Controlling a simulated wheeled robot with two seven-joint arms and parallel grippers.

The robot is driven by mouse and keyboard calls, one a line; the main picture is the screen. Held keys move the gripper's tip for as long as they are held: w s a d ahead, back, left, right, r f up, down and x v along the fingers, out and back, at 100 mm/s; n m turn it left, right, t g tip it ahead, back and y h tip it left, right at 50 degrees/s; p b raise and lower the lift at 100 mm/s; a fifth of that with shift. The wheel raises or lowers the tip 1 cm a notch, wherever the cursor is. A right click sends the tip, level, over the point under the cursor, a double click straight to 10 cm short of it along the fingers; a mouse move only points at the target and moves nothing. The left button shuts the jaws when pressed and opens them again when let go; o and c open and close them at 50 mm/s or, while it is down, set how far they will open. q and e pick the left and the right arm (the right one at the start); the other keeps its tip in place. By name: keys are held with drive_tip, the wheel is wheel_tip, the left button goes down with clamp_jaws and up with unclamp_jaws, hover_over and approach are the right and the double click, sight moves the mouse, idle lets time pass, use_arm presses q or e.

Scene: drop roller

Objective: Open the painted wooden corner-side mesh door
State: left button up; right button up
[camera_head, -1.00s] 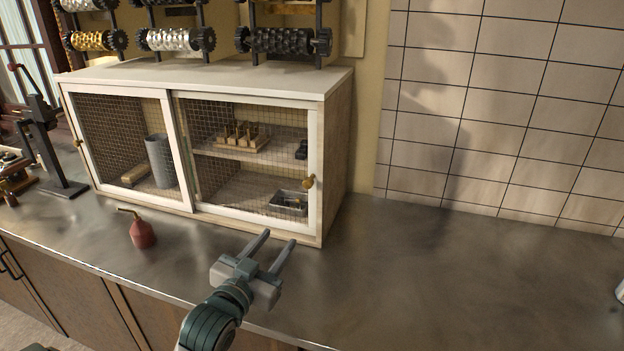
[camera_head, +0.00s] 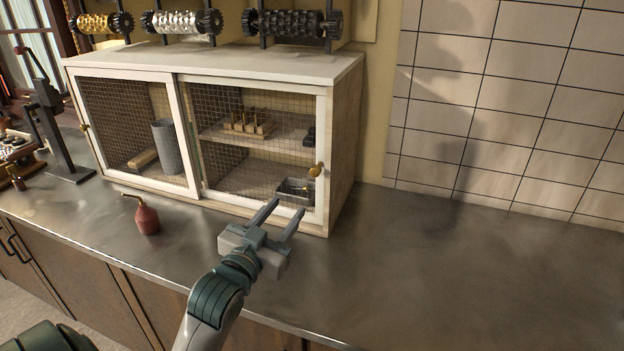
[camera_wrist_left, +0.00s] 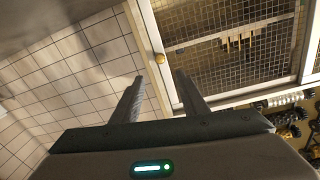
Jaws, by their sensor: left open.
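The white-framed mesh door (camera_head: 262,143) at the right of the cabinet, on the side by the tiled wall, appears shut. Its brass knob (camera_head: 316,169) is on the right upright of the frame and also shows in the left wrist view (camera_wrist_left: 160,58). My left gripper (camera_head: 289,206) is open and empty, in front of and below the knob in the head view. In the left wrist view its fingers (camera_wrist_left: 158,78) point toward the door, with the knob framed between them and apart from both. My right gripper is not in view.
A second mesh door (camera_head: 137,137) stands to the left, with its own knob (camera_head: 84,127). A red oil can (camera_head: 146,216) stands on the counter before the cabinet. The metal counter (camera_head: 430,255) to the right is clear. Patterned rollers (camera_head: 292,23) hang above.

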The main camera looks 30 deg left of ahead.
use_arm(q)
drive_tip(key=w+b, duration=0.1)
drive_tip(key=w, duration=0.1)
drive_tip(key=p, duration=0.2)
approach(313, 174)
drive_tip(key=w, duration=0.5)
drive_tip(key=w+a+p, duration=0.1)
drive_tip(key=w, duration=0.2)
drive_tip(key=shift+w+a, duration=0.2)
drive_tip(key=shift+w, duration=0.2)
drive_tip(key=shift+a, duration=0.1)
clamp_jaws()
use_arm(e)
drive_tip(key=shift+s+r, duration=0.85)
